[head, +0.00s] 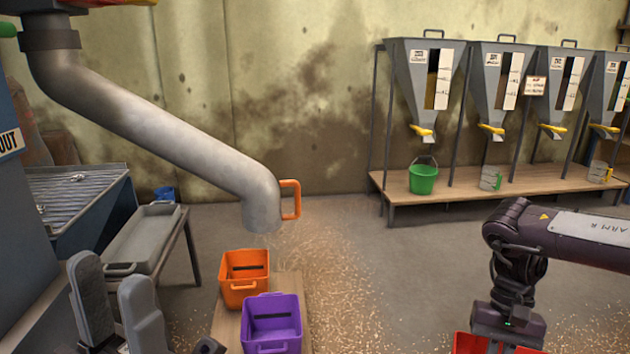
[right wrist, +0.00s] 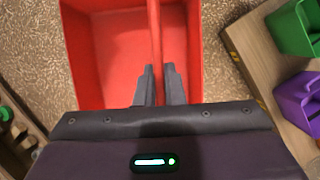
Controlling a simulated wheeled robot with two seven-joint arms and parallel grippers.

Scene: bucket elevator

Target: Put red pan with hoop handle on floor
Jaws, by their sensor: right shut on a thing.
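The red pan (right wrist: 105,60) fills much of the right wrist view and looks empty. Its red hoop handle (right wrist: 155,30) runs between the fingers of my right gripper (right wrist: 159,80), which is shut on it. In the head view only part of the red pan (head: 468,343) shows at the bottom edge, under my right gripper, whose fingertips are hidden there. I cannot tell whether the pan touches the floor (right wrist: 225,75). My left gripper (head: 118,300) is at the lower left of the head view, its two grey fingers apart with nothing between them.
An orange bin (head: 245,285) and a purple bin (head: 271,325) stand on a wooden board (head: 228,322) below a grey spout (head: 200,140). Grain litters the floor. Hoppers stand over a wooden bench (head: 450,188) with a green bucket (head: 422,180). In the wrist view, a board lies right of the pan.

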